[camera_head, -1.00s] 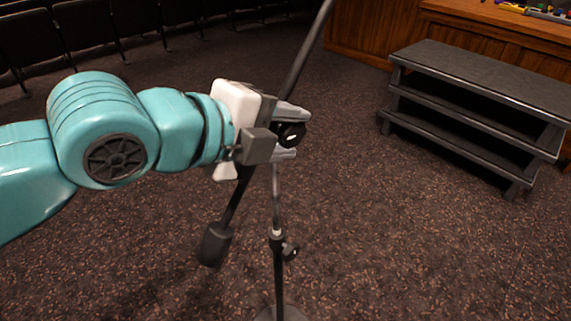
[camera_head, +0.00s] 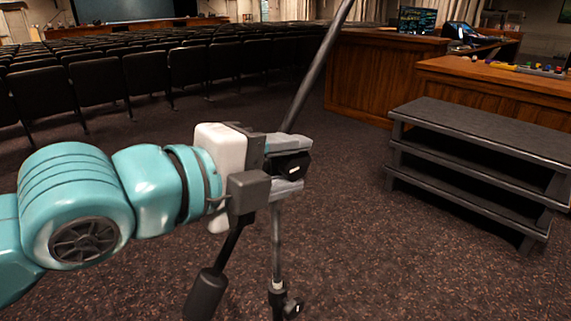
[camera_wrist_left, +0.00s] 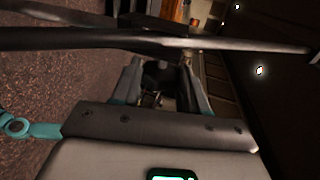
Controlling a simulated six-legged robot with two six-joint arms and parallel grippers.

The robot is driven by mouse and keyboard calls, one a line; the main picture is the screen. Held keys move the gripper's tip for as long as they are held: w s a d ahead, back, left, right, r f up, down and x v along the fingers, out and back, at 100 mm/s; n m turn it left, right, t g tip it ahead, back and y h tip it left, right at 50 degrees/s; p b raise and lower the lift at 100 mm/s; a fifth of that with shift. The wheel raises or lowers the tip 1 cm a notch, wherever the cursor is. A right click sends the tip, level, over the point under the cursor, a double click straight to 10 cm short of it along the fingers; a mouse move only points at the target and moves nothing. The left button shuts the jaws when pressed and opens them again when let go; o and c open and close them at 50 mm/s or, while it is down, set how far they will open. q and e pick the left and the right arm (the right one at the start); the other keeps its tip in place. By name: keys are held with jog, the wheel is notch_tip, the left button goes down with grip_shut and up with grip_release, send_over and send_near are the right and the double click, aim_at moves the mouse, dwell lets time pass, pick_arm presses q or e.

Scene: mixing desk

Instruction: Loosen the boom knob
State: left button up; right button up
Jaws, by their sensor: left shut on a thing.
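The mic stand has a thin upright pole (camera_head: 277,240) and a long slanted boom (camera_head: 320,65) crossing it. The dark boom knob (camera_head: 292,167) is at the joint where they meet. My left gripper (camera_head: 286,165) is shut on the knob, one finger above it and one below. In the left wrist view the two fingers (camera_wrist_left: 160,88) stand on either side of the dark joint, whose detail is hard to make out, and the boom (camera_wrist_left: 130,42) runs across beyond them. The gripper body hides part of the joint. My right gripper is not in view.
A dark counterweight (camera_head: 207,293) hangs on the boom's lower end. A smaller knob (camera_head: 293,307) is lower on the pole. Black steps (camera_head: 480,130) stand to the right, before a wooden desk (camera_head: 380,75). Rows of seats (camera_head: 200,65) fill the back. Carpet around the stand is clear.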

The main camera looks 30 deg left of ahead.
pick_arm(q)
jog(key=o, duration=1.1)
jog(key=shift+c, duration=0.2)
jog(key=shift+s, duration=0.1)
jog(key=p+v, duration=1.6)
jog(key=p, duration=0.1)
jog(key=shift+s+f, duration=0.1)
